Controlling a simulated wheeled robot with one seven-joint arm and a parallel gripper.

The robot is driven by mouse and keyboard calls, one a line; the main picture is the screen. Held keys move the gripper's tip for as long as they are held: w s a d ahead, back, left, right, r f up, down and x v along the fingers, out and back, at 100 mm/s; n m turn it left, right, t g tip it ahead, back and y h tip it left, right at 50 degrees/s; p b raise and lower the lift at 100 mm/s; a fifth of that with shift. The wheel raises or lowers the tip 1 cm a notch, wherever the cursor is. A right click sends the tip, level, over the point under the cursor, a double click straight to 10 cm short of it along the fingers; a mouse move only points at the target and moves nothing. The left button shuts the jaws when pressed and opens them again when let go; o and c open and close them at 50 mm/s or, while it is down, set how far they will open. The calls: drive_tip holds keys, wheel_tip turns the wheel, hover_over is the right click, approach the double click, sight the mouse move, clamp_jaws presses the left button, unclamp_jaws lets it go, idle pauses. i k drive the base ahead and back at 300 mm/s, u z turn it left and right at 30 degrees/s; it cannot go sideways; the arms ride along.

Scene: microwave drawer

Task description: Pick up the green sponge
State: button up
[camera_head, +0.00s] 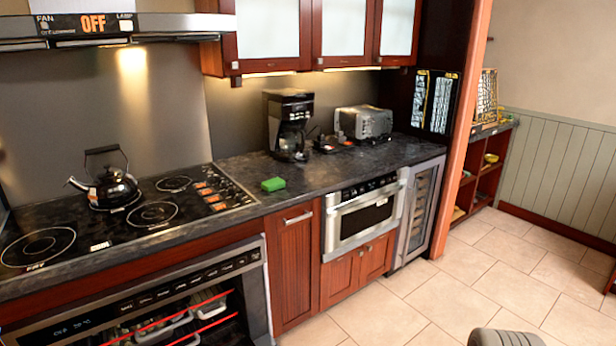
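The green sponge (273,184) lies on the dark countertop (330,174), just right of the cooktop and near the counter's front edge. It stands clear of other objects. My gripper is not clearly in view. A rounded grey shape shows at the bottom edge right of the middle, and I cannot tell what it is.
A black kettle (112,187) stands on the cooktop (160,200) at left. A coffee maker (290,125) and a toaster (364,123) stand behind the sponge. The microwave drawer (362,218) is shut below the counter. The tiled floor (470,275) in front is clear at right.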

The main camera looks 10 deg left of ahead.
sight(275, 184)
drive_tip(key=z, duration=0.05)
drive_tip(key=i, duration=3.75)
drive_tip(key=u, duration=5)
